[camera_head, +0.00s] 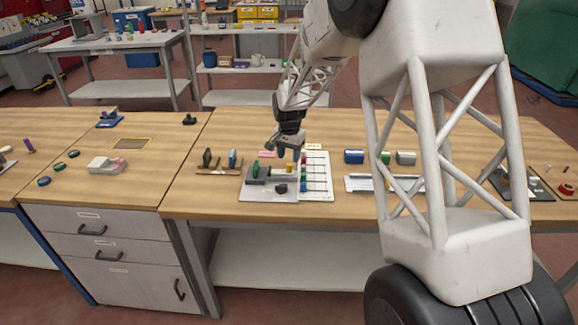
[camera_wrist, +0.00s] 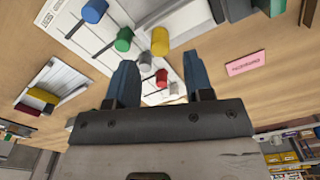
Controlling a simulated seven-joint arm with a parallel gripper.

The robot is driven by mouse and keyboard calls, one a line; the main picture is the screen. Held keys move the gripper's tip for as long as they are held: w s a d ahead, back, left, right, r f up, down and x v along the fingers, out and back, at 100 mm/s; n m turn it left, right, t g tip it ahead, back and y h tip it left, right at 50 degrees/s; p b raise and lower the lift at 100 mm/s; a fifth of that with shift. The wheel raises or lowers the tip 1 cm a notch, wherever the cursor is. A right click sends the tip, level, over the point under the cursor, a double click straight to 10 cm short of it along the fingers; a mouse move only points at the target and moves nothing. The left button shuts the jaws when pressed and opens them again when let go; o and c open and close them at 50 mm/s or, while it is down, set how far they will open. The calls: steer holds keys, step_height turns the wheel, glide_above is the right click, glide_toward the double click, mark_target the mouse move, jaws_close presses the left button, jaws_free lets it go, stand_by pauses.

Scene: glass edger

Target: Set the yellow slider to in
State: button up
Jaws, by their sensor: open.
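A yellow cylindrical knob (camera_wrist: 160,40) shows in the wrist view, just beyond my fingertips and between their lines; it is small in the head view (camera_head: 289,168). I cannot read which end of any track is marked in. My gripper (camera_wrist: 160,62) is open and empty, pointing down above the board in the head view (camera_head: 287,150). I cannot tell its exact height over the yellow knob.
A grey fixture with a green part (camera_head: 254,171) stands left of the panel. A wooden rack (camera_head: 219,168) holds upright pieces farther left. Blue, green and grey blocks (camera_head: 354,157) stand at right. A pink label (camera_wrist: 248,65) lies near my gripper. Bare table lies in front of the rack.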

mark_target(289, 164)
steer(key=shift+f, duration=2.4)
steer(key=shift+c, duration=0.3)
jaws_close()
